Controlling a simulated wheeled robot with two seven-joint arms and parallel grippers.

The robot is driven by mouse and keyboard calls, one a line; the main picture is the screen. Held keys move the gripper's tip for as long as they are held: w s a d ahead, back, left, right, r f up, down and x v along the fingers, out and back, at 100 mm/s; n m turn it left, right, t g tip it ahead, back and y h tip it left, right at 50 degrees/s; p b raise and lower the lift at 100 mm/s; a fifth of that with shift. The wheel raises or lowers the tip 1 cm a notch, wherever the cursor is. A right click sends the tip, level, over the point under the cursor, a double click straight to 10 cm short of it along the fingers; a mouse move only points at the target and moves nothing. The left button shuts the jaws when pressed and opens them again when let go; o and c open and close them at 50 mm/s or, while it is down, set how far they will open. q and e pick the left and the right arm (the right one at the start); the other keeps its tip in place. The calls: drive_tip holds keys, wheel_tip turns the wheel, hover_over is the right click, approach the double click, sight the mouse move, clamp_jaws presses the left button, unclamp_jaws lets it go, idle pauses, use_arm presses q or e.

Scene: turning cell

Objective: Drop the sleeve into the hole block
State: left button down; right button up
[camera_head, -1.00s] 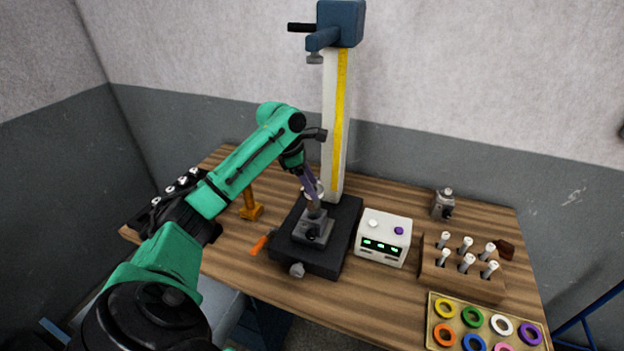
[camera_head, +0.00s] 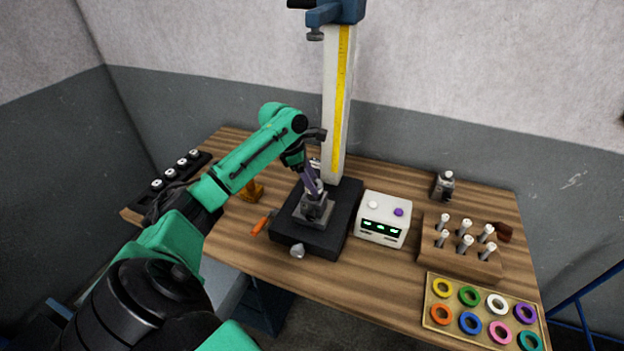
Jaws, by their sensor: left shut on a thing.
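The hole block (camera_head: 313,212) is a small dark grey block. It stands on the black base plate (camera_head: 292,232) of the tall column. My left gripper (camera_head: 316,189) comes down from above, just over the top of the block, and is shut on the sleeve. The sleeve is mostly hidden by the fingers and the block top, with only a small greyish part showing between them. I cannot tell how deep it sits in the hole. My right gripper is out of view.
The white column (camera_head: 337,110) with a yellow scale rises close behind my left gripper. A white box (camera_head: 382,231) with green displays stands right of the base. Further right are a wooden rack (camera_head: 455,262) of white-topped pins and a ring tray (camera_head: 455,333). An orange-handled tool (camera_head: 261,225) lies left.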

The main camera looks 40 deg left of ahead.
use_arm(q)
drive_tip(key=shift+f, duration=1.05)
idle(0.4)
drive_tip(key=shift+c, duration=0.4)
unclamp_jaws()
drive_tip(key=shift+d, duration=0.1)
drive_tip(key=b+v, duration=0.3)
drive_tip(key=v, duration=1.1)
drive_tip(key=shift+r, duration=0.25)
